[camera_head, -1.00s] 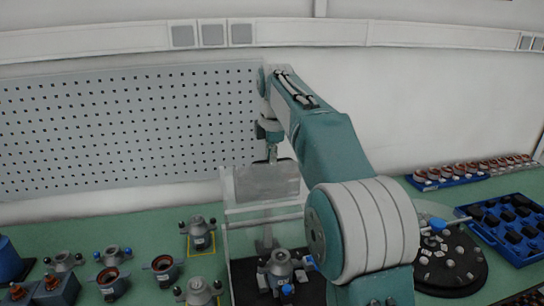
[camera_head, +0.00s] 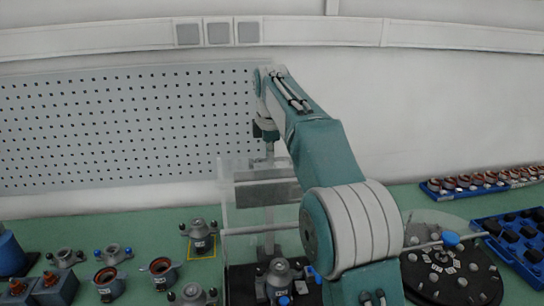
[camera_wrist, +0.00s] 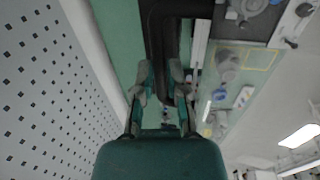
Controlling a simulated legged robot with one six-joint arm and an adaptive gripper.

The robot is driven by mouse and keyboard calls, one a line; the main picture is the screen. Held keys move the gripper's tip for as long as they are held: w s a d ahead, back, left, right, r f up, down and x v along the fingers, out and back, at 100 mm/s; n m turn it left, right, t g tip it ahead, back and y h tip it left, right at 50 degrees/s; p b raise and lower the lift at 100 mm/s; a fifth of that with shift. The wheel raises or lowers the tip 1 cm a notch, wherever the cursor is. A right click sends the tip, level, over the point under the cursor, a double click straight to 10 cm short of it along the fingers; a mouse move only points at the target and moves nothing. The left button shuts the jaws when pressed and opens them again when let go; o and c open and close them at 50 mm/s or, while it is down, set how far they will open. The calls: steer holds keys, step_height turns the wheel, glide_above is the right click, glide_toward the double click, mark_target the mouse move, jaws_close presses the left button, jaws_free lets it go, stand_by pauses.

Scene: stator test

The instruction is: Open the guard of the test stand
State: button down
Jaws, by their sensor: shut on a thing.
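The test stand (camera_head: 228,280) stands on the green bench at the centre, partly behind my arm. Its clear guard (camera_head: 230,190) is a see-through box with pale edges, and a grey panel (camera_head: 265,194) shows in its upper part. How far the guard is open, I cannot tell. A stator with knobs (camera_head: 279,272) sits in the stand. My gripper (camera_head: 268,152) is above the guard's top. In the wrist view my gripper (camera_wrist: 161,82) has its two fingers either side of a dark bar (camera_wrist: 156,30), likely the guard's handle, and is shut on it.
Several stators stand left of the stand, one in a yellow outline (camera_head: 202,257). A perforated board (camera_head: 120,125) is on the wall behind. To the right are a dark round turntable (camera_head: 480,290) and a blue tray (camera_head: 490,222).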

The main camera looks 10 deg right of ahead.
steer(key=shift+w+a+r, duration=0.1)
steer(key=shift+w+a, duration=0.05)
steer(key=shift+w, duration=0.1)
steer(key=shift+d, duration=0.2)
steer(key=c, duration=0.7)
jaws_free()
steer(key=shift+r, duration=0.1)
steer(key=shift+s+a+r, duration=0.1)
steer(key=shift+s+r, duration=0.1)
steer(key=shift+r, duration=0.95)
steer(key=shift+s+d+r, duration=0.1)
steer(key=shift+s+r, duration=0.1)
steer(key=shift+r, duration=1)
steer(key=shift+s+a+r, duration=0.1)
steer(key=shift+s+r, duration=0.1)
steer(key=shift+r, duration=0.95)
